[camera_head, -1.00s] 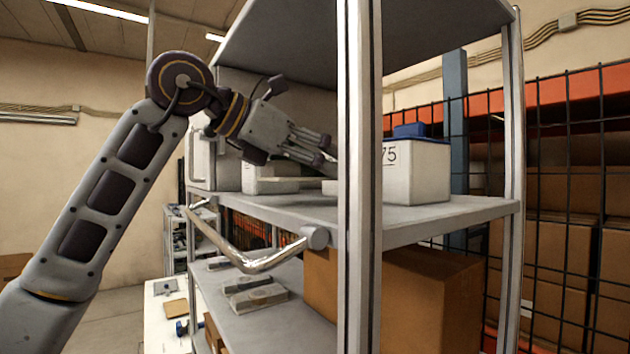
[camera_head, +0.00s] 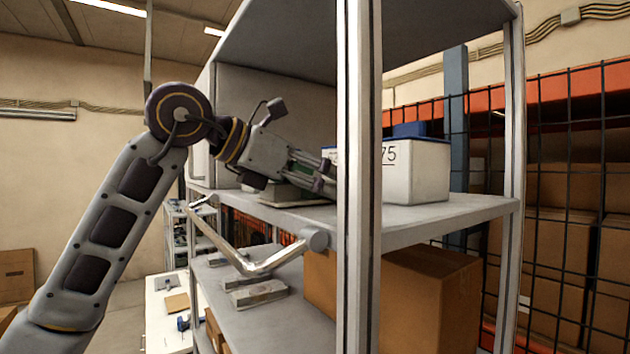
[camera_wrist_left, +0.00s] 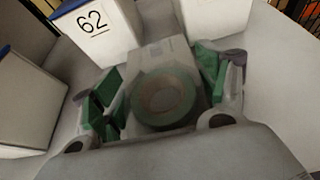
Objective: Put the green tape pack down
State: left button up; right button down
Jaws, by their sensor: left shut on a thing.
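The green tape pack (camera_wrist_left: 163,97) shows in the left wrist view as a green ring with a pale brown core. It lies between the green-padded fingers of my left gripper (camera_wrist_left: 160,84), which is shut on it. In the head view my left gripper (camera_head: 316,176) reaches over the middle shelf (camera_head: 440,213), pointing right and slightly down, partly behind the front post. A low pale, flat thing (camera_head: 290,195) shows just under the fingers there; I cannot tell whether it is the pack. Whether the pack touches the shelf is unclear. My right gripper is out of view.
A bin marked 75 (camera_head: 415,172) stands right of the front post (camera_head: 360,110). A metal handle (camera_head: 265,262) juts out below.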

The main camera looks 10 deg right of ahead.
pick_arm(q)
jog(key=shift+f, duration=0.1)
jog(key=o, duration=0.7)
jog(key=shift+f, duration=0.1)
jog(key=o, duration=0.4)
jog(key=shift+r, duration=0.25)
jog(key=shift+s+a+r, duration=0.1)
jog(key=shift+a, duration=0.25)
jog(key=shift+b+v, duration=1.55)
jog(key=shift+v, duration=4.1)
jog(key=shift+d+r, duration=0.1)
